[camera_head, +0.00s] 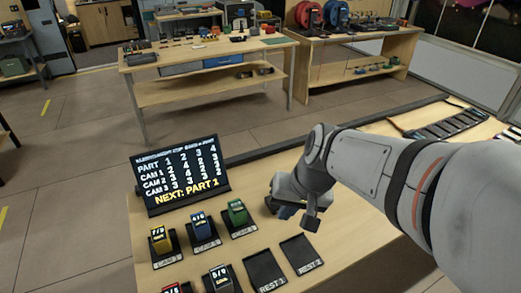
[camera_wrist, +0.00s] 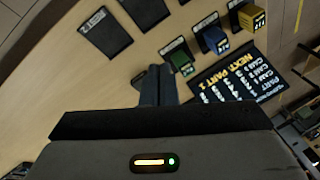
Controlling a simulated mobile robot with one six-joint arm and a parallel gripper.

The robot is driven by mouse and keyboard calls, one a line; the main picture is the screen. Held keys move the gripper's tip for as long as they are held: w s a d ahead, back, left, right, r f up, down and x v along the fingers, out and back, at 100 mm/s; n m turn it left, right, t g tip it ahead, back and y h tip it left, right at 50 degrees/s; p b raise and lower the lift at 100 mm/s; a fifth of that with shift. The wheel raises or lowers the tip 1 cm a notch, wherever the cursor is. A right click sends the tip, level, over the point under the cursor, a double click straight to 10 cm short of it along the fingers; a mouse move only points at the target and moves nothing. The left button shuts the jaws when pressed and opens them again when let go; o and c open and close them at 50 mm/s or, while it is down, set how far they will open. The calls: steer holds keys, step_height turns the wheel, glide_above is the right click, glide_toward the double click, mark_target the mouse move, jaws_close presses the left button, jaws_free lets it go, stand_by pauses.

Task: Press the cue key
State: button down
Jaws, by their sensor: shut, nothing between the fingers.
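No key marked as the cue key can be made out in either view. A tilted black screen (camera_head: 180,175) on the bench shows a table of parts and cams with "NEXT: PART 1" in yellow; it also shows in the wrist view (camera_wrist: 235,82). In front of it, a yellow block (camera_head: 160,240), a blue block (camera_head: 201,227) and a green block (camera_head: 237,213) stand on black labelled pads. My gripper (camera_head: 286,211) hovers over the bench, right of the green block. In the wrist view its fingers (camera_wrist: 158,72) are together and empty, with the green block (camera_wrist: 182,62) just beyond.
Two empty black pads, REST 1 (camera_head: 265,271) and REST 2 (camera_head: 301,253), lie at the front. A grey block (camera_head: 221,278) and a red block (camera_head: 171,289) stand at the front edge of view. A dark slotted tray (camera_head: 448,126) lies at the far right.

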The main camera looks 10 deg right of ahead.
steer(key=w+a+m+t+y+p, duration=0.1)
steer(key=w+a+m+y+p, duration=0.25)
steer(key=w+m, duration=0.45)
steer(key=w+d+f+m+t+h+p, duration=0.1)
steer(key=w+d+f+m, duration=0.3)
steer(key=w, duration=0.4)
steer(key=w+d+f+m+t+p, duration=0.2)
steer(key=w+d+f+m+t, duration=0.1)
steer(key=w+f+m, duration=0.4)
steer(key=shift+w+d+f+t+h, duration=0.35)
steer(key=shift+w+d+f, duration=0.1)
steer(key=shift+w+d, duration=0.15)
steer(key=shift+f, duration=0.1)
step_height(320, 180, down, 7)
steer(key=b, duration=0.4)
steer(key=shift+f, duration=0.15)
steer(key=shift+f+b, duration=0.65)
steer(key=shift+b, duration=0.3)
steer(key=shift+f, duration=0.15)
steer(key=shift+f+b, duration=0.3)
steer(key=shift+b, duration=0.55)
